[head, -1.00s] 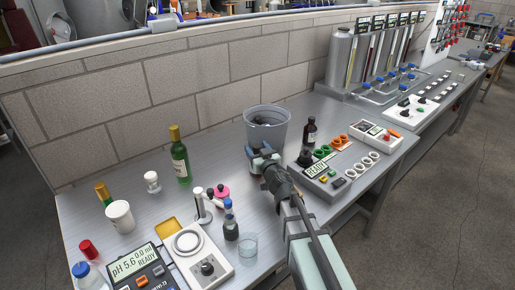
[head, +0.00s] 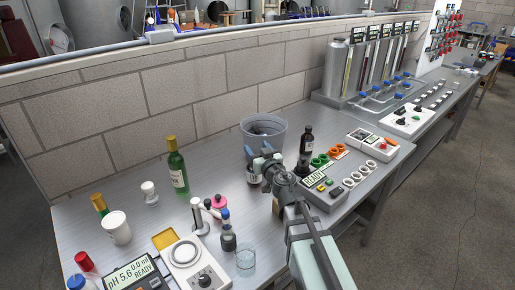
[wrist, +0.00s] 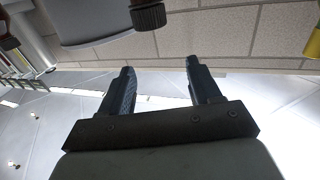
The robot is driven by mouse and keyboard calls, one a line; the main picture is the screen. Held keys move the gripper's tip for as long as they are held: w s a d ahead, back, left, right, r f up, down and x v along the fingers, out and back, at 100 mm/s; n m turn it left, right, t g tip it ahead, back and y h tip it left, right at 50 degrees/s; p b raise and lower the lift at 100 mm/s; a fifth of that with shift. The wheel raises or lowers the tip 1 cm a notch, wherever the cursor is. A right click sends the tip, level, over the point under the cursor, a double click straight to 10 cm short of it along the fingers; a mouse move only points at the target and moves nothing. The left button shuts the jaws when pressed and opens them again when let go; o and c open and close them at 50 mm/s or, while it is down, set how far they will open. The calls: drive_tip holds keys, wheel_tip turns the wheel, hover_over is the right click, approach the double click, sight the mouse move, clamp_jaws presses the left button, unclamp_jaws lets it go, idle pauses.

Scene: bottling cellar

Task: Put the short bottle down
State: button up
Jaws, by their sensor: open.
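A short dark bottle with a white label (head: 253,178) stands on the bench in front of the grey bucket, partly hidden by my gripper. My gripper (head: 259,154) is open beside its upper part in the head view. In the wrist view both fingers (wrist: 161,75) are spread with nothing between them. A brown ribbed cap (wrist: 148,15) shows beyond the fingertips there; I cannot tell for certain which bottle it belongs to.
The bucket (head: 276,133) is close behind my gripper. A taller brown bottle (head: 306,142) and a control box (head: 322,186) stand to its right.

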drive_tip(key=shift+r, duration=0.4)
idle(0.3)
